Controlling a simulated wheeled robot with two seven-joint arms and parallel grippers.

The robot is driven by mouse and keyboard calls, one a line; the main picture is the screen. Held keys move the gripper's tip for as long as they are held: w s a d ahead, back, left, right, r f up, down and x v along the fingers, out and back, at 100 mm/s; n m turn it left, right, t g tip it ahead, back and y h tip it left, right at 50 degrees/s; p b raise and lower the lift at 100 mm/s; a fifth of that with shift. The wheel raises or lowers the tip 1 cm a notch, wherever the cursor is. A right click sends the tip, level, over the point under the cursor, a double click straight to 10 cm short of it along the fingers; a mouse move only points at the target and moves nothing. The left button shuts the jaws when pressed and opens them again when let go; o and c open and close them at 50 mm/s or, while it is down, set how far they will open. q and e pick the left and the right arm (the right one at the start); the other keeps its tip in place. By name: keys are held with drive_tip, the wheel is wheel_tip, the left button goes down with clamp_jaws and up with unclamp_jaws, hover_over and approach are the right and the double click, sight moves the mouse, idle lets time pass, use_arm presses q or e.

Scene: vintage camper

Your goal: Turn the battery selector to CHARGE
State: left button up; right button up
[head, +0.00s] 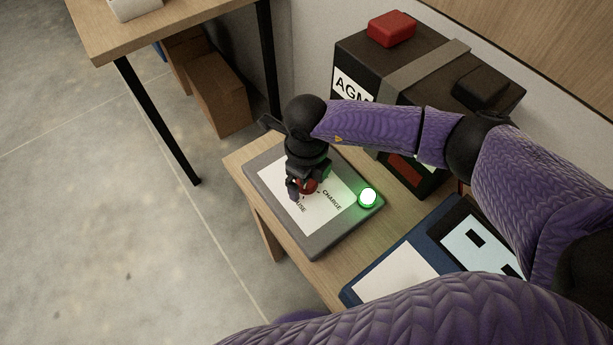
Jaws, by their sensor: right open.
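The battery selector panel (318,241) is a grey plate with a white label, lying on a wooden bench. Its red knob (310,186) is partly hidden by my right gripper (302,190), which is over it from above with its fingers open at the knob. I cannot tell whether they touch it. The word CHARGE (332,200) shows right of the knob, and part of a second word ending in USE shows below it. The knob's exact pointing is hidden. A round lamp (368,198) on the panel's right glows green. My left gripper is not in view.
A black battery box (350,58) marked AGM, with a grey strap and red cap (391,29), stands behind the panel. A blue unit (361,291) lies to the front right. A wooden table (190,22) stands at the upper left. Open floor lies left.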

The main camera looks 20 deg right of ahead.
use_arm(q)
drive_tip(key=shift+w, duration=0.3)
use_arm(e)
drive_tip(key=shift+f, duration=0.1)
drive_tip(key=c, duration=1.3)
